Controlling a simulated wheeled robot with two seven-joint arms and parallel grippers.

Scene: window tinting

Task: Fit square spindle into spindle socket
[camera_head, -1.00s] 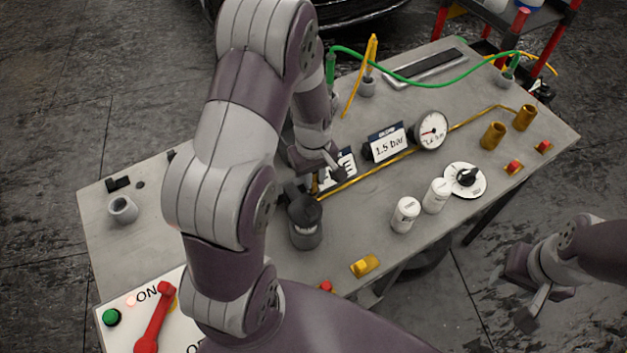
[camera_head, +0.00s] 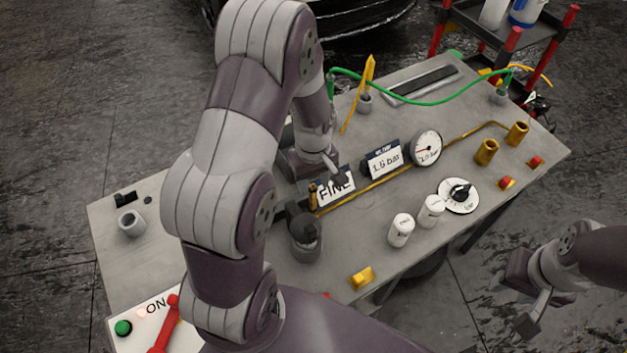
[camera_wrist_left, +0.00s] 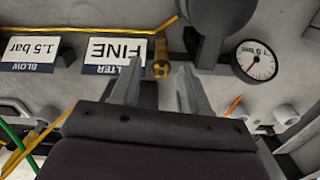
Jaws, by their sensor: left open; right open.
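I cannot surely tell the square spindle or its socket by shape. A small upright brass fitting (camera_head: 313,196) stands beside the FINE sign (camera_head: 335,188); the brass fitting also shows in the left wrist view (camera_wrist_left: 160,64), just beyond and between the fingertips. A dark grey pot with a black top (camera_head: 305,240) stands in front of it. A grey hollow cup (camera_head: 131,223) stands at the table's left. My left gripper (camera_head: 326,174) is open and empty behind the FINE sign; its spread fingers show in the wrist view (camera_wrist_left: 159,85). My right gripper (camera_head: 530,302) is open and empty, off the table's right side.
My left arm hides part of the table (camera_head: 225,270). A green hose (camera_head: 430,102) crosses the back. A lever panel (camera_head: 150,322) is front left.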

